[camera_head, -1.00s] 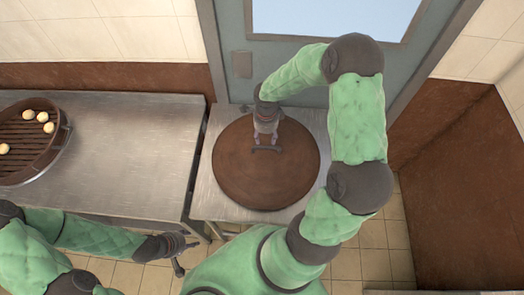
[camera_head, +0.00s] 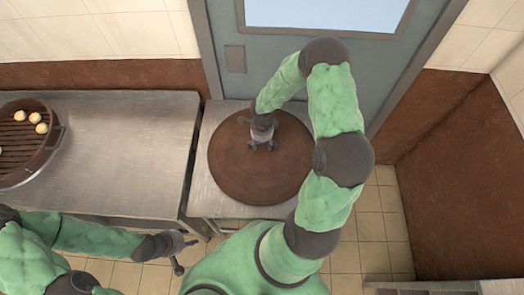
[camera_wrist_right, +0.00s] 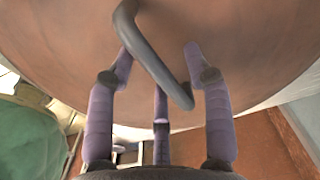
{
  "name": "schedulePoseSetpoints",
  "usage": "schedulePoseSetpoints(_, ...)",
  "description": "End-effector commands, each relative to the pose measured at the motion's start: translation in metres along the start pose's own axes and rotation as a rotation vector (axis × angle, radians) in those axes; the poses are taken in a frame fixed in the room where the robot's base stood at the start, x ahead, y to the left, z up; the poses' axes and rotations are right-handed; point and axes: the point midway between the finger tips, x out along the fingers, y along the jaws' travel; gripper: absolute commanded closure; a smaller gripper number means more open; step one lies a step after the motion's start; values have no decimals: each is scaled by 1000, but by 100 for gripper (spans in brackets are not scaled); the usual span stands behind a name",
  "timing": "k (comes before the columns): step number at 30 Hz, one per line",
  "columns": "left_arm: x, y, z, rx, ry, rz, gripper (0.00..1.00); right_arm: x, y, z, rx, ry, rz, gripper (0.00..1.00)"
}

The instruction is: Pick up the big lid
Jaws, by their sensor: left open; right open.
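The big lid (camera_head: 240,175) is a round brown disc lying flat on a small steel table (camera_head: 202,199) in the head view. It fills most of the right wrist view (camera_wrist_right: 230,30), where its dark bar handle (camera_wrist_right: 150,55) crosses the middle. My right gripper (camera_head: 262,146) is open over the lid's centre, and it also shows in the wrist view (camera_wrist_right: 158,75) with its fingers spread around the handle. Contact with the handle cannot be told. My left gripper (camera_head: 186,244) is open and empty in front of the long steel table, away from the lid.
A long steel table (camera_head: 130,150) stands to the left, mostly clear. On it is a round slatted pan (camera_head: 54,140) with several pale balls. A grey door (camera_head: 232,25) is behind the lid, and a brown wall (camera_head: 450,170) is at right.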

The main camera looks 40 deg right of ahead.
Motion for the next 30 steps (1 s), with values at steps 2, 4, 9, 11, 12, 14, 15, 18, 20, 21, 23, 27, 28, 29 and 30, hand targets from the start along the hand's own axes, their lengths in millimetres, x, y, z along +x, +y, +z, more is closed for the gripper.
schedulePoseSetpoints(2, 0, 0, 0, 0, 0, 0, 54, 0, 0, 0, 0, 0, -1, 49)
schedulePoseSetpoints(4, 0, 0, 0, 0, 0, 0, 54, 0, 0, 0, 0, 0, 0, 49)
schedulePoseSetpoints(9, 0, 0, 0, 0, 0, 0, 54, 0, 0, 0, 0, 0, 0, 49)
schedulePoseSetpoints(11, 0, 0, 0, 0, 0, 0, 54, 0, 0, 0, 0, 0, 0, 49)
schedulePoseSetpoints(12, 1, 0, 0, 0, 0, 0, 54, 0, 0, 0, 0, 0, 0, 49)
schedulePoseSetpoints(14, 1, 0, 0, 0, 0, 0, 54, 1, 0, 0, 0, 0, 0, 49)
schedulePoseSetpoints(15, 2, -1, 0, 0, 0, 0, 54, 1, 0, 0, 0, 0, 0, 49)
schedulePoseSetpoints(18, 3, -1, 0, 0, 0, 0, 54, 2, 0, 0, 0, 0, 0, 49)
schedulePoseSetpoints(20, 4, -2, 0, 0, 0, 0, 54, 2, 0, 0, 0, 0, 0, 49)
schedulePoseSetpoints(21, 4, -2, 0, 0, 0, 0, 54, 2, 0, 0, 0, 0, 0, 49)
schedulePoseSetpoints(23, 5, -2, 0, 0, 0, 0, 54, 2, 0, 0, 0, 0, 0, 49)
schedulePoseSetpoints(27, 7, -2, 0, 0, 0, 0, 54, 3, 0, 0, 0, 0, 0, 49)
schedulePoseSetpoints(28, 7, -3, 0, 0, 0, 0, 54, 3, 0, 0, 1, 0, 0, 49)
schedulePoseSetpoints(29, 8, -3, 0, 0, 0, 0, 54, 3, 0, 0, 1, 0, 0, 49)
schedulePoseSetpoints(30, 8, -3, 0, 0, 0, 0, 54, 3, 0, 0, 1, 0, 0, 49)
